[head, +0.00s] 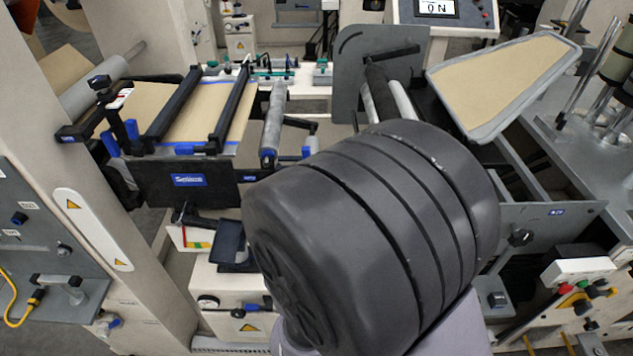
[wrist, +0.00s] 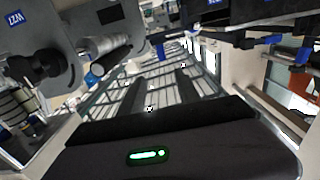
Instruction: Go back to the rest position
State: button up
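My gripper (wrist: 158,88) shows in the wrist view, its dark housing with a green light filling the bottom. Two dark fingers stand up from it, apart, with nothing between them. The view past them is tilted, onto a pale, ribbed, frame-like background. In the head view a large dark grey rounded part of my own arm fills the lower middle and hides what is behind it. The gripper itself does not show there.
A brown web lies on the splice table (head: 188,180) at left. A tilted grey-rimmed tan panel (head: 500,85) is at upper right. An upright grey plate (head: 350,75) stands behind my arm. A white control box (head: 578,270) is at lower right. Machine parts surround my arm closely.

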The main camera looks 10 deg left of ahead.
jog(key=w+d+r+m+g+h, duration=0.1)
jog(key=d+r+m+g, duration=0.15)
jog(key=d, duration=0.25)
jog(key=w+d+r+m+g, duration=0.2)
jog(key=d+m, duration=0.1)
jog(key=d, duration=0.3)
jog(key=s+d+g, duration=0.3)
jog(key=s+d, duration=0.2)
jog(key=s, duration=0.5)
jog(key=s+d+r+m+g+h, duration=0.1)
jog(key=s+d+g, duration=0.3)
jog(key=s, duration=0.6)
jog(key=shift+s+d+r, duration=0.2)
jog(key=shift+d, duration=1)
